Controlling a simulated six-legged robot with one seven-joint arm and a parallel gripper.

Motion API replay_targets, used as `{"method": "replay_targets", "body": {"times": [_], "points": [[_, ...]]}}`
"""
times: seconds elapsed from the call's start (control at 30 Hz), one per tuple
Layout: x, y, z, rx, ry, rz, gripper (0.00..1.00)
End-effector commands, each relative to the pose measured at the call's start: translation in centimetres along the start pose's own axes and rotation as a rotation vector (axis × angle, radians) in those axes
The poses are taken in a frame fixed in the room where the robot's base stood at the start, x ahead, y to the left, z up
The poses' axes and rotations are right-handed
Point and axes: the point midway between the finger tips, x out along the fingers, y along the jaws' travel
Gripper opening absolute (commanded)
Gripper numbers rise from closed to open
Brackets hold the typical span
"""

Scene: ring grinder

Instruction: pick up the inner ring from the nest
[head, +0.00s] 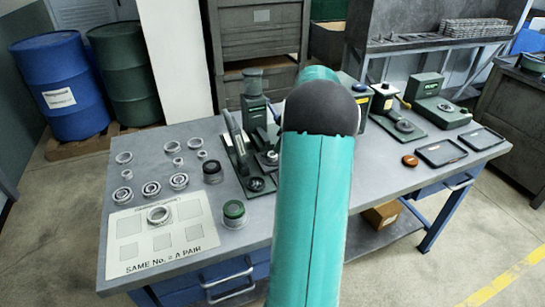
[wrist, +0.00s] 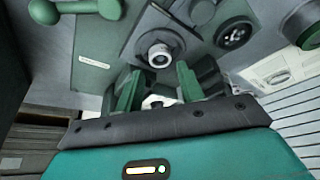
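A small pale ring (wrist: 159,55) sits on a square dark plate of a green bench device in the wrist view; I take it as the inner ring in its nest (wrist: 140,40). My gripper (wrist: 160,75) shows below it with two green fingers standing apart. The ring lies just beyond the fingertips and is not between them. A second whitish round piece (wrist: 158,102) shows lower between the fingers, partly hidden by my gripper's housing; I cannot tell what it is or whether it touches. In the head view my arm hides my gripper and most of the nest area.
The device's round dark disc (wrist: 234,35) is beside the nest. In the head view, several loose rings (head: 150,189) and a printed mat (head: 124,256) with one ring lie left. A green-topped jar (head: 233,210) stands nearby. Other gauges (head: 400,125) and trays (head: 441,152) are right.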

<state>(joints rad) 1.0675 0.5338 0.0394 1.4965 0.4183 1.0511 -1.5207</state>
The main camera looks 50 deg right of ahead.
Motion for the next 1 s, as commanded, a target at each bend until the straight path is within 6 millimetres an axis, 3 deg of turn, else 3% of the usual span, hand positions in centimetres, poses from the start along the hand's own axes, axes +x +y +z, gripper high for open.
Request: {"method": "replay_targets", "body": {"times": [0.17,0.43,0.67,0.7,0.83,1.0], "points": [[1.2,0.0,-0.1,-0.001,0.0,0.0,0.38],[5.1,0.1,-0.2,0.0,-0.001,0.0,0.38],[5.4,0.1,-0.2,0.0,0.0,0.001,0.38],[5.4,0.1,-0.2,0.0,0.0,0.001,0.36],[5.4,0.1,-0.2,0.0,0.0,0.001,0.1],[5.4,0.1,-0.2,0.0,0.0,0.001,0.09]]}}
